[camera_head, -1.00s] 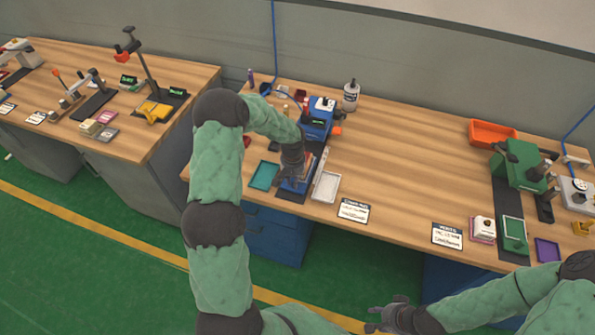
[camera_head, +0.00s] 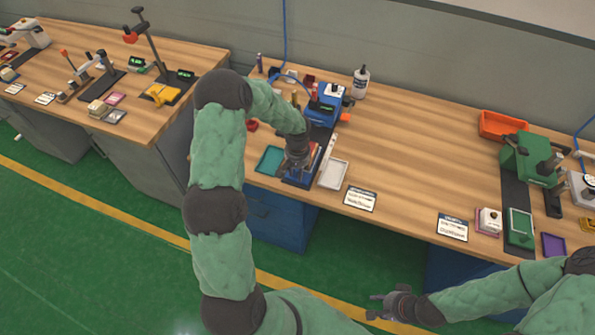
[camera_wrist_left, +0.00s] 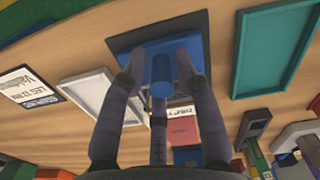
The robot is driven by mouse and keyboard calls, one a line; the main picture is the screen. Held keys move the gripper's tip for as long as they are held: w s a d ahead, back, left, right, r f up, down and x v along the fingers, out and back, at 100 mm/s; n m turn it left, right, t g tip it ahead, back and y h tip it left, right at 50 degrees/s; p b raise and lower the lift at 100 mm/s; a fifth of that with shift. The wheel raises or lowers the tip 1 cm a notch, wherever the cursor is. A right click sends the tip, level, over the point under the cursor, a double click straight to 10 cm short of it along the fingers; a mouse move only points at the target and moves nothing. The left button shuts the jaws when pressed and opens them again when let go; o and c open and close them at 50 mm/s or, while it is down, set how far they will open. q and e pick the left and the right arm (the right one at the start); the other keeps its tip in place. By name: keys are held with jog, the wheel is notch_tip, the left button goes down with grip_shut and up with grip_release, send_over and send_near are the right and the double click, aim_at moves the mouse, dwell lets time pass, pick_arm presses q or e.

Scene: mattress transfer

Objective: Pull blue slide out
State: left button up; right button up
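The blue slide (camera_head: 303,178) lies on a dark base at the front of the blue machine (camera_head: 322,110) on the middle bench. In the left wrist view the slide is a blue plate (camera_wrist_left: 192,48) with a round blue knob (camera_wrist_left: 162,75). My left gripper (camera_head: 293,170) is down at the slide. In the left wrist view its fingers (camera_wrist_left: 161,55) stand on either side of the knob, with gaps showing, so it looks open around the knob rather than closed on it. My right gripper (camera_head: 373,306) is open and empty in front of the bench, over the floor.
A teal tray (camera_head: 270,159) lies left of the slide and a white tray (camera_head: 333,174) right of it. A label card (camera_head: 360,198) is near the front edge. A white bottle (camera_head: 361,82) stands behind. The bench's middle is clear; a green machine (camera_head: 530,160) stands at right.

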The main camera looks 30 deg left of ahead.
pick_arm(q)
jog(key=shift+r, duration=0.1)
notch_tip(320, 180, up, 12)
dwell(0.5)
dwell(0.5)
